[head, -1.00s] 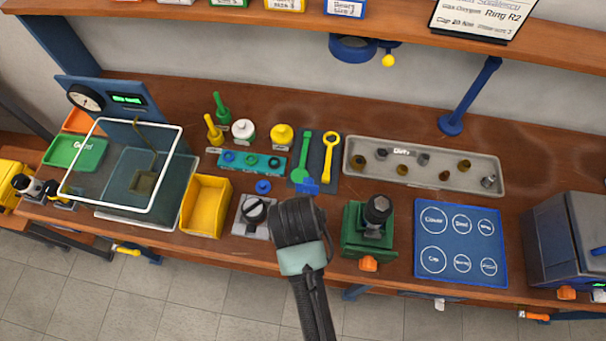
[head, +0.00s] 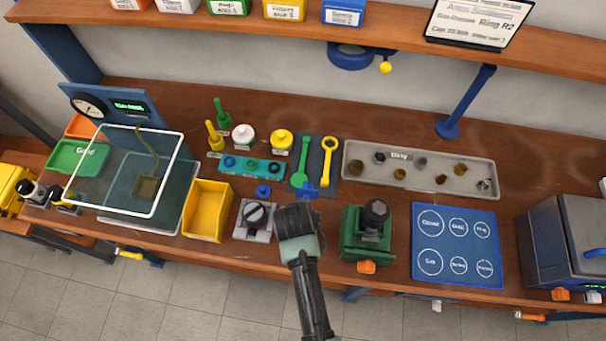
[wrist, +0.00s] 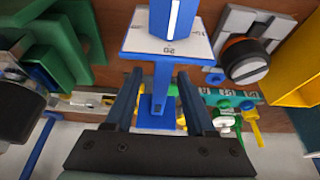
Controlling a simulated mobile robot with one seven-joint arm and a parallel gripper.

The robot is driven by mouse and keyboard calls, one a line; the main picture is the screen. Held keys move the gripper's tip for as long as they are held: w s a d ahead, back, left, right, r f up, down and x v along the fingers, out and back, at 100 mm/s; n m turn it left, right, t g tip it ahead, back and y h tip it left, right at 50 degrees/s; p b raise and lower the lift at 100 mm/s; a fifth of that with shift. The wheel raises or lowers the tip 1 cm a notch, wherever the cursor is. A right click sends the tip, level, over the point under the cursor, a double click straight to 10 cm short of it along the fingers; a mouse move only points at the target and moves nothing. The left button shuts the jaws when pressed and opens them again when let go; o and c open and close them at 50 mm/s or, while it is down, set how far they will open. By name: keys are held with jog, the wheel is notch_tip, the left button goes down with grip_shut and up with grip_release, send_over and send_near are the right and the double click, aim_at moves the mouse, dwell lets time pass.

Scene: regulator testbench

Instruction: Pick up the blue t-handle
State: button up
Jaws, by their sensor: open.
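In the wrist view, a blue upright thing, which looks like the blue t-handle (wrist: 162,78), has a slim shaft, a wide blue foot and a pale plate marked "20" at its other end. My gripper (wrist: 159,74) is open, with one dark finger on each side of the shaft. I cannot tell whether the fingers touch it. In the head view, my gripper's dark wrist (head: 297,221) is over the bench's front middle and hides its own fingers. Blue parts of the handle (head: 310,190) show just beyond the wrist, in front of the wrenches.
A knob fixture (head: 256,217) and a yellow bin (head: 207,208) are to the left. A green vise (head: 365,236) stands close on the right. Behind are a green wrench (head: 302,160), a yellow wrench (head: 328,158) and a grey tray (head: 420,184). A small blue knob (head: 263,190) sits behind the fixture.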

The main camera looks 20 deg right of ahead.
grip_shut()
dwell(1.4)
